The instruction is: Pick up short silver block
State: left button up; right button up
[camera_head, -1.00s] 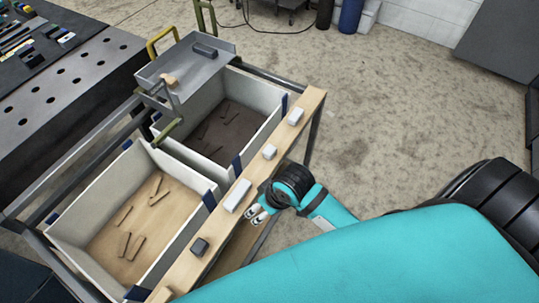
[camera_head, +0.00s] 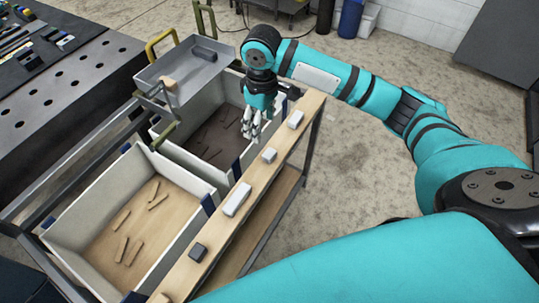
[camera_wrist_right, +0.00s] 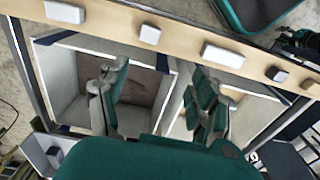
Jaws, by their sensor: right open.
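A short silver block (camera_head: 269,155) lies on the narrow wooden ledge (camera_head: 219,226), between a longer silver block (camera_head: 237,199) nearer to me and another silver block (camera_head: 296,118) farther away. In the right wrist view the short block (camera_wrist_right: 150,34) shows near the top, beyond the fingers. My right gripper (camera_head: 251,124) points down over the far bin, left of the ledge and apart from the blocks. In the right wrist view its fingers (camera_wrist_right: 158,95) are spread with nothing between them. My left gripper is not in view.
A dark block (camera_head: 198,252) lies on the ledge's near part. The far bin (camera_head: 181,159) and near bin (camera_head: 187,212) have raised white walls and hold thin pieces. A grey tray (camera_head: 176,70) stands behind them. The floor right of the ledge is free.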

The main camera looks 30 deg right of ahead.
jog(key=d+r, duration=0.2)
send_over(267, 152)
jog(key=f, duration=1.2)
jog(key=shift+s+a+f, duration=0.1)
jog(key=shift+s+f, duration=0.1)
jog(key=f, duration=0.5)
jog(key=shift+w+d, duration=0.2)
jog(key=c, duration=1.3)
